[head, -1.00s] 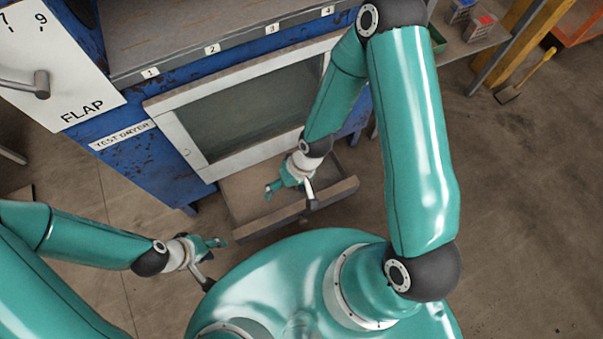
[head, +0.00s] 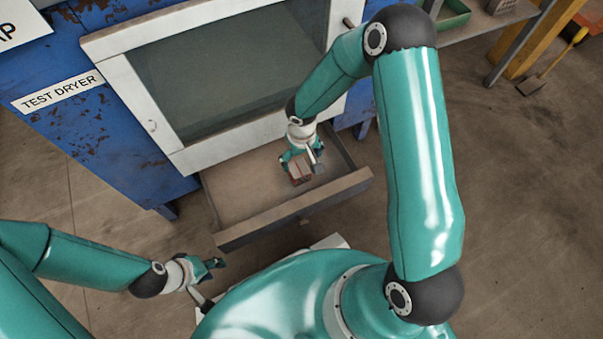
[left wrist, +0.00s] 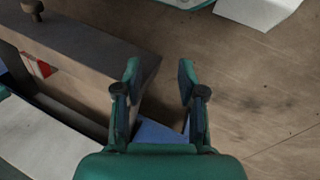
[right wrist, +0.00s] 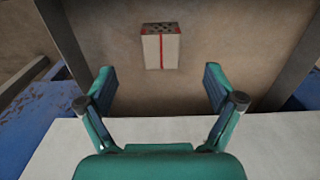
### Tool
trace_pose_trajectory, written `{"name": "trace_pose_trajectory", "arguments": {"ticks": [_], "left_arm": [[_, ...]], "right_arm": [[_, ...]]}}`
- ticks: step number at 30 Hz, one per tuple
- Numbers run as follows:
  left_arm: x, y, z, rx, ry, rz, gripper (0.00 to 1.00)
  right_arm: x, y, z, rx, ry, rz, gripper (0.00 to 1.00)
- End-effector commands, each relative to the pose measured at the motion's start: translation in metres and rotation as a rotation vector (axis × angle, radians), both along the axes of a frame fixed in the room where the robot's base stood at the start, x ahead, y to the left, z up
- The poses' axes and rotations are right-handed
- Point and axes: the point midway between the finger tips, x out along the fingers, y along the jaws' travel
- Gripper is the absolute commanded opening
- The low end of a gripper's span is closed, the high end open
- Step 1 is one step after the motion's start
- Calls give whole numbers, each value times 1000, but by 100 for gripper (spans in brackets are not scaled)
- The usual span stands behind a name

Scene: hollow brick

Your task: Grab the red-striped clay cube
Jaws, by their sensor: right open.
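The red-striped clay cube (right wrist: 161,48) lies on the bottom of an open drawer (head: 240,195). It is pale, with dark holes in its upper face and a thin red stripe, in the right wrist view. In the head view the cube (head: 300,172) shows just below my right gripper (head: 303,158), which partly covers it. My right gripper (right wrist: 160,88) is open and empty, with the cube ahead of its fingertips, between their lines. My left gripper (head: 213,282) is outside the drawer, in front of its left part. In the left wrist view it (left wrist: 160,78) is open and empty.
The drawer's front wall (head: 295,210) and side walls (right wrist: 68,50) stand around the cube. The blue test dryer (head: 100,130) with its white-framed window (head: 235,75) rises behind the drawer. A bench with a green tray (head: 452,18) is at the upper right.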

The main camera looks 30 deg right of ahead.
Motion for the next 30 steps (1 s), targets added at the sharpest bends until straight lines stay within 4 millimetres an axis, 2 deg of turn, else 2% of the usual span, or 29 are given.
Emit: {"name": "trace_pose_trajectory", "arguments": {"ticks": [1,3,9,17,27,30], "left_arm": [[0,0,-10,0,0,0,40],[0,0,-16,0,0,0,40],[0,0,-29,0,0,0,40],[0,0,-34,0,0,0,40],[0,0,-56,0,1,0,40],[0,0,-57,0,1,0,40]], "right_arm": [[-1,0,-18,0,4,0,92],[-1,0,-34,1,4,-1,92],[0,0,-67,1,2,0,92],[0,0,-81,2,0,-1,92],[0,0,-125,1,2,-2,92],[0,0,-129,2,1,-2,92]]}}
